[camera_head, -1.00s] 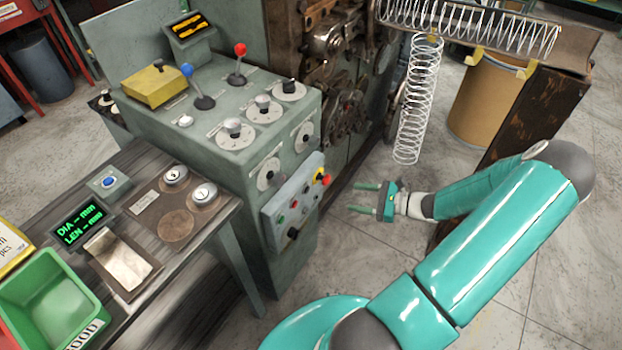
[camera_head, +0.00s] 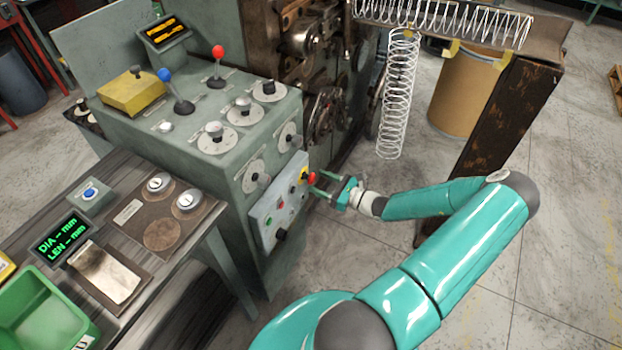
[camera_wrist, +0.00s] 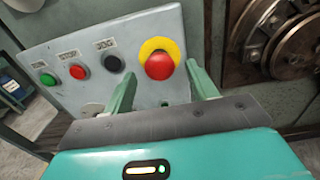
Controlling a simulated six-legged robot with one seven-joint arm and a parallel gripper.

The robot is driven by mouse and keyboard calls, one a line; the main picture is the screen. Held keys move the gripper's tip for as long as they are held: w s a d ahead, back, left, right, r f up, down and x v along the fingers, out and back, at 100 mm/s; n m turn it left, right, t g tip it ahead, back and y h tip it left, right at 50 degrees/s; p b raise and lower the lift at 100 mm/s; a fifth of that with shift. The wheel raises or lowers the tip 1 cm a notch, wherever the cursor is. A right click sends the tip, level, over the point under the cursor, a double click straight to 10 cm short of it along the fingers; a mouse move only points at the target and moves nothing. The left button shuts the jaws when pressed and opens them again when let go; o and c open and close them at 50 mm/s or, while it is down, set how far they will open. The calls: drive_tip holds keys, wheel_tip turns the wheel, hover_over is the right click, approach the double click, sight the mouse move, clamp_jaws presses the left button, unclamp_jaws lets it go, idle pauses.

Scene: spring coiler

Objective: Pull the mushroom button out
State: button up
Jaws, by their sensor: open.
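The red mushroom button (camera_head: 309,178) with its yellow collar sits on the right part of a grey control panel (camera_head: 262,212) on the machine's side. In the wrist view the red button (camera_wrist: 159,66) and its yellow ring show clearly in front of my gripper (camera_wrist: 163,84). My gripper is open, one green finger to the left of the button and one to the right, with nothing held. In the head view my gripper (camera_head: 322,186) is close to the button, fingers pointing at the panel. I cannot tell whether the fingertips touch the panel.
A green push button (camera_wrist: 47,79), a red one (camera_wrist: 78,72) and a black one (camera_wrist: 114,63) line the panel left of the mushroom button. A coil spring (camera_head: 397,95) hangs behind my gripper. A bench (camera_head: 185,262) stands left; the floor at right is open.

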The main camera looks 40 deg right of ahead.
sight(314, 180)
drive_tip(key=shift+x, duration=1.9)
drive_tip(key=shift+c, duration=0.2)
